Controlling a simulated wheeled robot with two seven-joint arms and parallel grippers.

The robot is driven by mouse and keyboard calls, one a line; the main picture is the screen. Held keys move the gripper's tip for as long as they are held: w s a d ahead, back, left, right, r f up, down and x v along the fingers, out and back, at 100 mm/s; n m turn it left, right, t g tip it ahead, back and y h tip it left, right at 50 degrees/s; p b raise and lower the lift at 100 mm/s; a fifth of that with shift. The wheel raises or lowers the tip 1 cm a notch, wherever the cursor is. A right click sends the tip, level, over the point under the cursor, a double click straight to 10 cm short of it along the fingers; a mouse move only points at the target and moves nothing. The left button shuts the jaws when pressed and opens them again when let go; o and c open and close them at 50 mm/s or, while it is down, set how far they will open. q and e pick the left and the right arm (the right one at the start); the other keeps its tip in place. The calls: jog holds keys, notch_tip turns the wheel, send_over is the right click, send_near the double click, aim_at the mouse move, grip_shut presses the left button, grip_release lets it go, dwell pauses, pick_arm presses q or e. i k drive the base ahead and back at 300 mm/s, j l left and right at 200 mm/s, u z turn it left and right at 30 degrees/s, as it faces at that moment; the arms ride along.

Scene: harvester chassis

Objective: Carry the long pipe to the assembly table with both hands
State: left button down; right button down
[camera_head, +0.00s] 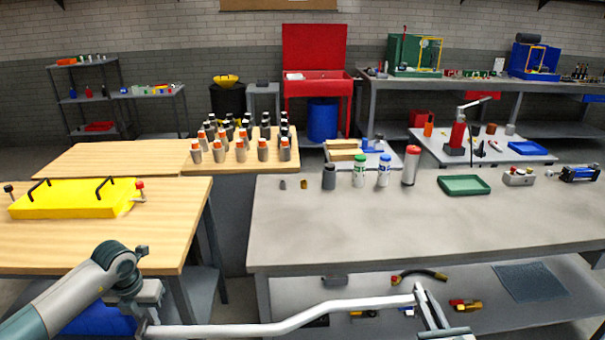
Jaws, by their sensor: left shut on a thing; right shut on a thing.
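A long, bent white pipe (300,319) runs across the bottom of the head view, low in front of me. My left gripper (146,326) is shut on its left end. My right gripper (419,294) is shut on the pipe near its right end. The pipe is below the height of the grey tabletop in the picture and in front of the table's lower shelf. Two tables are ahead: a grey-topped table (330,220) at centre right and a wooden-topped table (150,232) at left. I cannot tell which is the assembly table.
The grey table carries several bottles, a green tray (463,185) and small fittings along its far side; its near part is clear. A yellow box (75,200) sits on the wooden table. A narrow gap separates the tables. Hoses and fittings lie on the lower shelf.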

aim_at(576, 214)
jog(key=l, duration=3.6)
jog(key=i+l, duration=0.1)
jog(key=l, duration=1.5)
jog(key=i+l, duration=0.15)
jog(key=l, duration=0.6)
